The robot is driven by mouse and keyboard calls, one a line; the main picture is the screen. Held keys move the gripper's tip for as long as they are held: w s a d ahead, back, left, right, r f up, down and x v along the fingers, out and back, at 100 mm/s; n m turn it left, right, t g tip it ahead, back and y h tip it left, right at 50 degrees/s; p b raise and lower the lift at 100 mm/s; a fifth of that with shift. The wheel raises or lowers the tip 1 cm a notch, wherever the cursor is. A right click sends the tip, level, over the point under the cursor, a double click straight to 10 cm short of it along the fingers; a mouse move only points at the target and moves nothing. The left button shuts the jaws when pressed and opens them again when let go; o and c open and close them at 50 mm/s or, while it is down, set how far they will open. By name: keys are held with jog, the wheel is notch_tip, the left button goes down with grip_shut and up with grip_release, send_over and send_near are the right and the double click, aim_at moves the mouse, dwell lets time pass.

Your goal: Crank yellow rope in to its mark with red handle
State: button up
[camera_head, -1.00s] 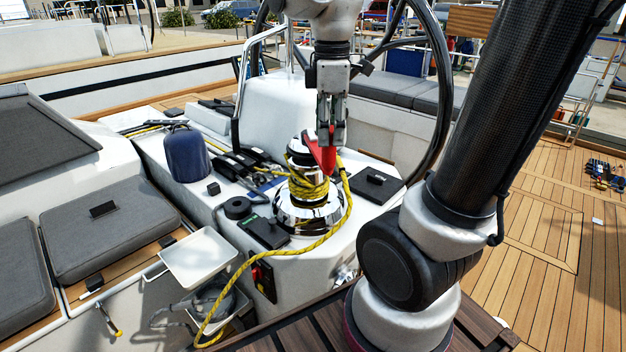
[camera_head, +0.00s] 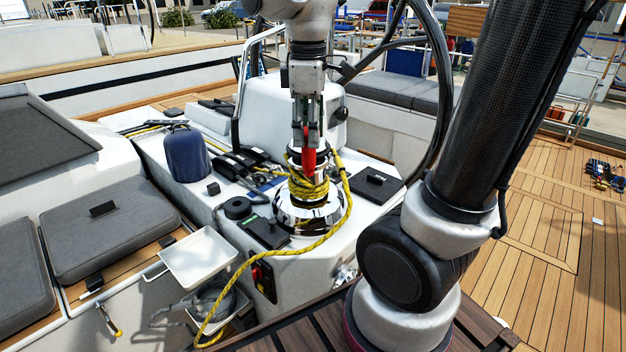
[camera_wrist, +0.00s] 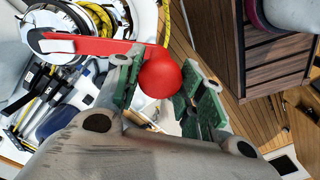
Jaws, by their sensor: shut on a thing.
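The red handle (camera_head: 309,158) sits on top of the chrome winch (camera_head: 312,218). My gripper (camera_head: 306,142) is above the winch with its fingers pointing down, shut on the handle's grip. In the wrist view the red handle (camera_wrist: 90,46) runs from the winch top to a round red knob (camera_wrist: 160,76), which lies between the green-padded fingers of my gripper (camera_wrist: 172,95). The yellow rope (camera_head: 308,188) is wrapped in several turns around the winch drum. Its tail hangs down the front of the white console to the lower left. I cannot make out a mark on the rope.
A blue bag (camera_head: 186,155) and several rope clutches (camera_head: 240,160) stand left of the winch. A black flat box (camera_head: 376,182) lies to its right. A white tray (camera_head: 200,258) is at the lower left. The steering wheel (camera_head: 440,90) rises behind the console.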

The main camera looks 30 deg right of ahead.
jog(key=shift+w+a+m, duration=0.6)
jog(key=shift+a+m, duration=0.05)
jog(key=shift+a, duration=0.25)
jog(key=shift+w+a+m, duration=0.6)
jog(key=shift+a+m, duration=0.05)
jog(key=shift+a, duration=0.2)
jog(key=shift+w+a+m, duration=0.4)
jog(key=shift+w+a, duration=0.1)
jog(key=shift+a, duration=0.05)
jog(key=o, duration=1.3)
jog(key=shift+o, duration=0.3)
jog(key=o, duration=0.3)
